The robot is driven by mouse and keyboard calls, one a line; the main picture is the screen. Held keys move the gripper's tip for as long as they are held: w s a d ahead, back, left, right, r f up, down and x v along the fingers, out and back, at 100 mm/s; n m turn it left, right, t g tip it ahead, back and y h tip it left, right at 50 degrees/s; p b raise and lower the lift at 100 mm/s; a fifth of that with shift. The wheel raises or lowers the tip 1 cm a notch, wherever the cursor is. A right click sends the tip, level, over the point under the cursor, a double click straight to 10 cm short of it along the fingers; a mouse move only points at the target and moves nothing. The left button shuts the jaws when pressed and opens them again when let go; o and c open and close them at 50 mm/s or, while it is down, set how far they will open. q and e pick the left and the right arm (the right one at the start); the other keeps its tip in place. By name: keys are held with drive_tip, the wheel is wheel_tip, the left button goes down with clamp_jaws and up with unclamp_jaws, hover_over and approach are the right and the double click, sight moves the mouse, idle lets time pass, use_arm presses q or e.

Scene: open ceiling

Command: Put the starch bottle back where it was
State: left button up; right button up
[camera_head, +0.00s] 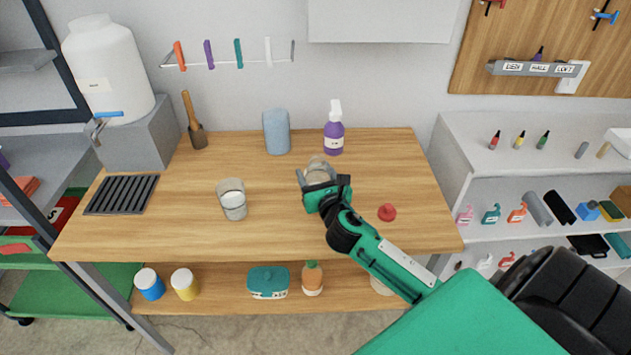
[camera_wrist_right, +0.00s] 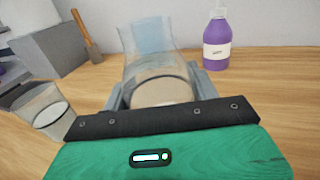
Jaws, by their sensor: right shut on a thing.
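My right gripper (camera_head: 318,172) is shut on a clear container with beige contents (camera_head: 317,163), over the right-centre of the wooden table. In the right wrist view the container (camera_wrist_right: 162,86) sits between the fingers, with its beige lower part close to the palm. I see no readable label on it, so I cannot confirm that it is the starch bottle. I cannot tell whether its base touches the table. My left gripper is out of view.
A glass with white contents (camera_head: 233,204) stands left of the gripper. A blue cylinder (camera_head: 276,133) and a purple spray bottle (camera_head: 334,138) stand behind. A red knob-like piece (camera_head: 387,212) lies at right.

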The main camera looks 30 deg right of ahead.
drive_tip(key=shift+f, duration=1.15)
drive_tip(key=o, duration=1.2)
drive_tip(key=shift+c, duration=0.2)
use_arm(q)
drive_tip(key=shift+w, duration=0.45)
